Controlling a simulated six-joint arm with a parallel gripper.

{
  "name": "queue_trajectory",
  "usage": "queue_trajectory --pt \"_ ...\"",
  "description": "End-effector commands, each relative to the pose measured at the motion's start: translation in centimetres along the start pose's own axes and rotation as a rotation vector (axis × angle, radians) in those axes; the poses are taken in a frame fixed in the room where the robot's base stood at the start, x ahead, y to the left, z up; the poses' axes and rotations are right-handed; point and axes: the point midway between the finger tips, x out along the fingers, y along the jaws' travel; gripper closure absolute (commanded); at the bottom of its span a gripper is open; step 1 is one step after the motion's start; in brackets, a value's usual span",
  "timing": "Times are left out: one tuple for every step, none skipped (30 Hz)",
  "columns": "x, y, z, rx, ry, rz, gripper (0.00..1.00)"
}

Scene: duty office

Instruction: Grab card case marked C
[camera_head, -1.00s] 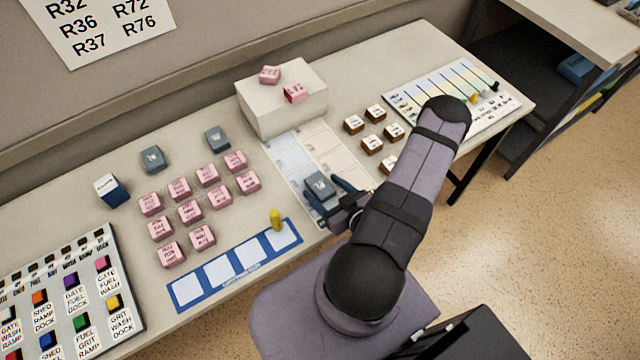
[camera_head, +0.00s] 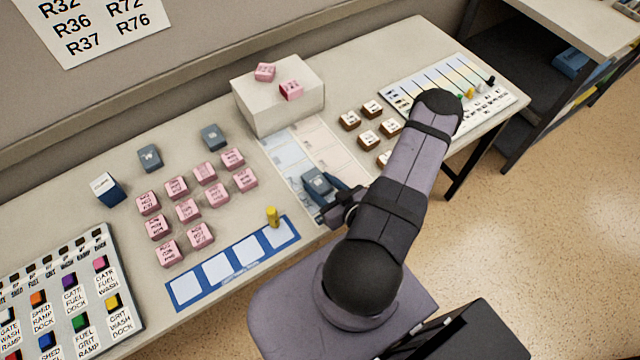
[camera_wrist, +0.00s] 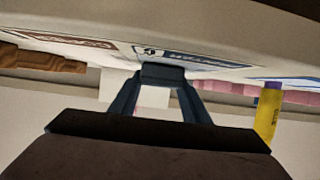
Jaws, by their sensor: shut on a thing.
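Three grey-blue card cases show in the head view. One case (camera_head: 316,180) is on the printed sheet, between the fingers of my gripper (camera_head: 331,196), which is shut on it. In the wrist view the held case (camera_wrist: 162,74) sits between the two dark fingertips. The other two cases, a left case (camera_head: 150,157) and a right case (camera_head: 213,137), stand behind the pink blocks. The letters on the cases are too small to read for certain.
Several pink blocks (camera_head: 188,210) stand left of the sheet (camera_head: 290,152). A white box (camera_head: 279,100) with two pink blocks is behind it. Brown blocks (camera_head: 368,138) are to the right.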

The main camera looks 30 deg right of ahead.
Motion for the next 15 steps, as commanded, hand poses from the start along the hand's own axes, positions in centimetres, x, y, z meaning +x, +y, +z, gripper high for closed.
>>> queue_trajectory --pt "-0.1 0.0 -0.2 -0.001 0.001 0.0 0.8" --pt "-0.1 0.1 -0.3 -0.001 0.001 0.001 0.8" --pt "-0.1 0.1 -0.5 -0.002 0.001 0.001 0.8" --pt "-0.2 0.1 -0.6 -0.001 0.001 0.0 0.8" --pt "-0.3 0.1 -0.8 -0.001 0.001 0.0 0.8" --pt "-0.4 0.1 -1.1 -0.002 0.001 0.001 0.8" --pt "-0.5 0.1 -1.3 -0.002 0.002 0.001 0.8" --pt "-0.6 0.1 -1.6 -0.002 0.001 0.001 0.8" --pt "-0.8 0.1 -2.0 -0.003 0.002 0.001 0.8" --pt "-0.9 0.0 -2.3 -0.003 0.002 0.001 0.8" --pt "-1.1 0.1 -2.7 -0.003 0.002 0.001 0.8" --pt "-1.2 0.1 -3.1 -0.004 0.002 0.001 0.8" --pt "-1.4 0.1 -3.5 -0.003 0.002 0.001 0.8" --pt "-1.6 0.1 -3.9 -0.004 0.002 0.001 0.8" --pt "-1.8 0.0 -4.4 -0.003 0.002 0.001 0.8"
